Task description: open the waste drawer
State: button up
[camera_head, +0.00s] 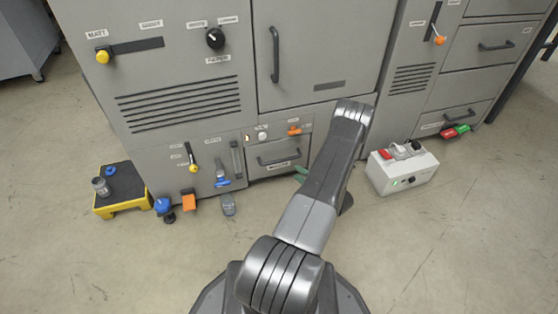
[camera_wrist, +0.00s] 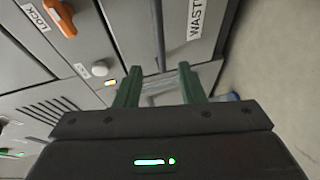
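The waste drawer (camera_head: 264,168) is a grey front low in the machine, with a dark bar handle (camera_head: 277,160) and a label below it. It looks shut, flush with the panel. In the wrist view its WASTE label (camera_wrist: 196,18) is at the upper right, and a dark bar, likely the handle (camera_wrist: 157,30), runs down from the top edge. An orange lever (camera_wrist: 60,17) beside a LOCK label also shows in the head view (camera_head: 294,130). My gripper (camera_wrist: 160,88) has green fingers spread apart, one either side of the bar's line. Contact cannot be told.
A white box with switches (camera_head: 403,170) stands on the floor right of my arm. At left are a yellow step (camera_head: 121,190), a blue-topped item (camera_head: 163,206), an orange block (camera_head: 189,199) and a clear container (camera_head: 228,204). Floor before the drawer is mostly open.

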aim_at(280, 161)
jog(key=shift+b+x, duration=1.9)
jog(key=shift+x, duration=4.4)
jog(key=shift+c, duration=0.5)
grip_shut()
